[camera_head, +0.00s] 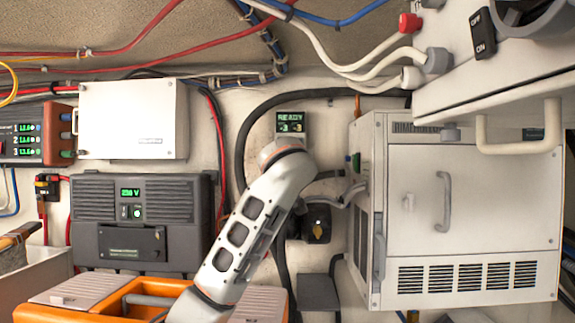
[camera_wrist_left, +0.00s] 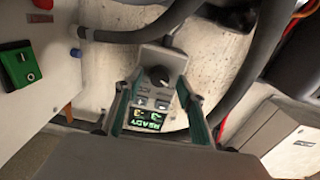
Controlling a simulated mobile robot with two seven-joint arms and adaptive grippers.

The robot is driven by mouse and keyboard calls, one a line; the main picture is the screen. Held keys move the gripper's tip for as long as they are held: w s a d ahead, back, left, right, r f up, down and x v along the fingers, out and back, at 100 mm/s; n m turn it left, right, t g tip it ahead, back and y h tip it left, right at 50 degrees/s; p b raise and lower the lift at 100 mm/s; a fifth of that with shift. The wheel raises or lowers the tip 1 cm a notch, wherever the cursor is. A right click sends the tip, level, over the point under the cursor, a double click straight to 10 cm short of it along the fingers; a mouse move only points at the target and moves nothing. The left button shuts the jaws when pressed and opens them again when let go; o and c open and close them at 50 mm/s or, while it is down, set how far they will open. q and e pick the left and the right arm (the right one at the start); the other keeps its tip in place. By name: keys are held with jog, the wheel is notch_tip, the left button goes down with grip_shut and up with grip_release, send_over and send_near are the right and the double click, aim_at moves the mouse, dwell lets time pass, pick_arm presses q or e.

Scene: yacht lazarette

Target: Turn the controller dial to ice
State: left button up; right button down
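The controller (camera_head: 291,124) is a small grey unit on the back wall with a lit green display; its lower part is hidden behind my left arm in the head view. In the left wrist view the controller (camera_wrist_left: 162,62) appears turned over, with its display reading READY and small numbers. Its dark round dial (camera_wrist_left: 158,76) shows above the display; I cannot read which setting it points to. My left gripper (camera_wrist_left: 157,79) is open, its two fingers on either side of the dial with gaps visible. Contact cannot be told. My right gripper is not in view.
A large white cabinet (camera_head: 470,195) stands to the right, with a thick black hose (camera_head: 243,140) left of the controller. A grey charger (camera_head: 140,220) and an orange toolbox (camera_head: 110,300) are at the left.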

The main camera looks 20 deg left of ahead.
pick_arm(q)
jog(key=shift+w+a, duration=0.1)
jog(key=shift+w, duration=0.15)
jog(key=c, duration=1.1)
jog(key=shift+m, duration=0.3)
jog(key=m, duration=1.6)
jog(key=shift+m, duration=0.7)
